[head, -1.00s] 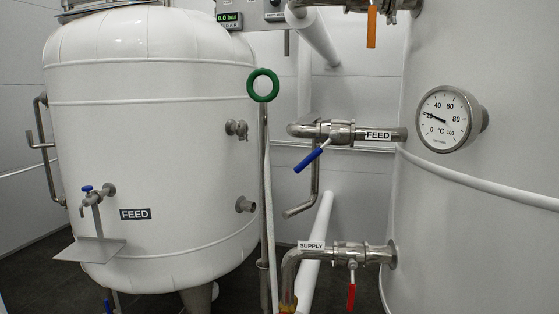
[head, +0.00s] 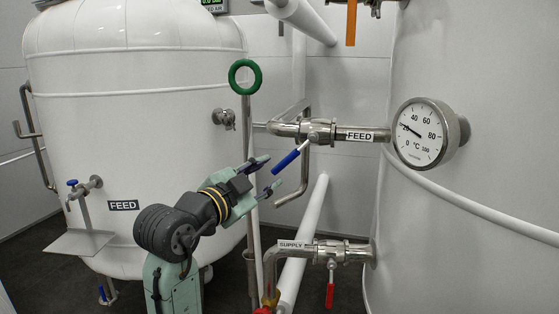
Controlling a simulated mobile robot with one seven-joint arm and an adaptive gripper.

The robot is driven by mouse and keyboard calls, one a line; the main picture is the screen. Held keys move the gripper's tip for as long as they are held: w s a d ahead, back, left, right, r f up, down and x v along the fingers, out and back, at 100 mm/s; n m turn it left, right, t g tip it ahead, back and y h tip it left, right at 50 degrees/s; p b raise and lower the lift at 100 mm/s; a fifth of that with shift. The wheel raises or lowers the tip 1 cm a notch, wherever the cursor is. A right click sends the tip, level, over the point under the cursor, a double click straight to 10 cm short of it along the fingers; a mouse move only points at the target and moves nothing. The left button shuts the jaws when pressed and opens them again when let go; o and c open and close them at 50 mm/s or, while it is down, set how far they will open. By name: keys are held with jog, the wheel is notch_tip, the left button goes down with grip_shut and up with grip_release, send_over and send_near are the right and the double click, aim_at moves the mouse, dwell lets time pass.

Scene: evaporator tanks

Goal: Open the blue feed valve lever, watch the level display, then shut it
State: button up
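The blue feed valve lever (head: 290,157) is on the steel pipe labelled FEED (head: 359,136) and slants down to the left from the valve body. My gripper (head: 268,174) comes in from the lower left with its two fingers spread apart. In the picture, the lower end of the blue lever is at the opening between the fingertips; I cannot tell whether they touch it. Nothing is held.
The large white FEED tank (head: 140,130) stands on the left. A green ring handle (head: 245,77) on an upright rod is just above my gripper. A SUPPLY pipe (head: 300,253) with a red lever (head: 330,294) runs below. A round temperature gauge (head: 424,133) is at right.

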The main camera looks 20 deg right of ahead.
aim_at(281, 166)
jog(key=p+x, duration=0.1)
jog(key=x, duration=0.5)
jog(key=shift+d+r+p, duration=0.1)
jog(key=shift+r+p, duration=0.05)
jog(key=shift+p, duration=0.25)
jog(key=shift+x, duration=0.75)
jog(key=shift+c, duration=0.3)
grip_shut()
